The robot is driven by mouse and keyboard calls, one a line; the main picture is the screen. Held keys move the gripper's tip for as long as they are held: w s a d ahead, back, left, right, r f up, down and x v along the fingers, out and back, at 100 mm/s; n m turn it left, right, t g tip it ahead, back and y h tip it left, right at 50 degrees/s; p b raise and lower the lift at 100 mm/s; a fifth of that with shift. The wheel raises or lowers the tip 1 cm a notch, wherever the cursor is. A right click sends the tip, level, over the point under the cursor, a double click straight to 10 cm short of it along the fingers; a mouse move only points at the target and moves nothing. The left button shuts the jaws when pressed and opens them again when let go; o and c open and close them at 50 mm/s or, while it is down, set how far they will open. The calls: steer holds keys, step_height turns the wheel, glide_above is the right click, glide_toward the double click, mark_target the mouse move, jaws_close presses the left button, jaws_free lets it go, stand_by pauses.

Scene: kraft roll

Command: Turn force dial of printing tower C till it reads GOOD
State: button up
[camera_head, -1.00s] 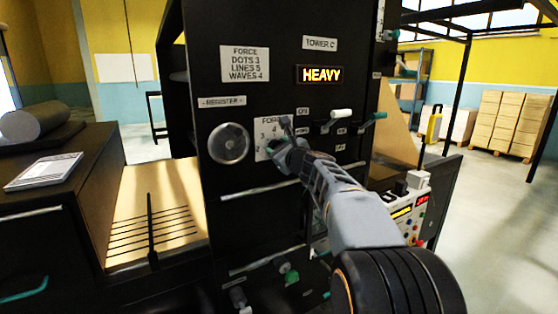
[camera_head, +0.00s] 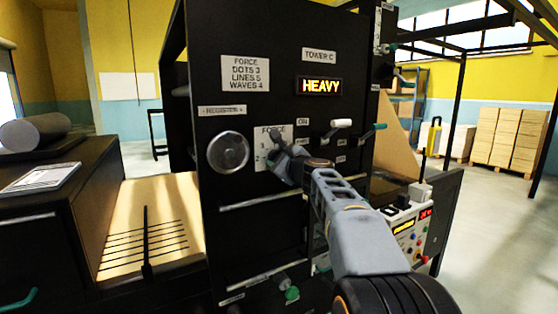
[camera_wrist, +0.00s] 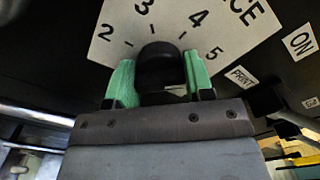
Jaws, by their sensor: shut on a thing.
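The black front panel of tower C (camera_head: 290,30) bears a nameplate reading TOWER C (camera_head: 319,55). Its lit display (camera_head: 320,86) reads HEAVY in amber. The white force scale plate (camera_head: 262,134) is partly hidden by my gripper in the head view. In the wrist view, the scale plate (camera_wrist: 112,35) shows 2, 3, 4 and 5. My gripper (camera_wrist: 160,80) is shut on the black force dial (camera_wrist: 160,62), with a green fingertip on each side of it. I cannot make out the dial's pointer.
A card (camera_head: 245,73) lists FORCE: DOTS 3, LINES 5, WAVES 4. A round metal register wheel (camera_head: 228,148) is left of the force plate. A white-handled lever (camera_head: 341,123) and a teal-handled lever (camera_head: 378,127) jut out on the right. A control box (camera_head: 405,228) stands lower right.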

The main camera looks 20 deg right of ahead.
steer(key=o, duration=0.9)
steer(key=s+b, duration=0.1)
steer(key=s, duration=0.3)
steer(key=s+d, duration=0.1)
steer(key=s, duration=0.4)
steer(key=s+b, duration=0.1)
steer(key=s, duration=0.3)
steer(key=shift+s+d+b, duration=0.25)
steer(key=shift+s+b, duration=0.05)
steer(key=shift+s, duration=0.1)
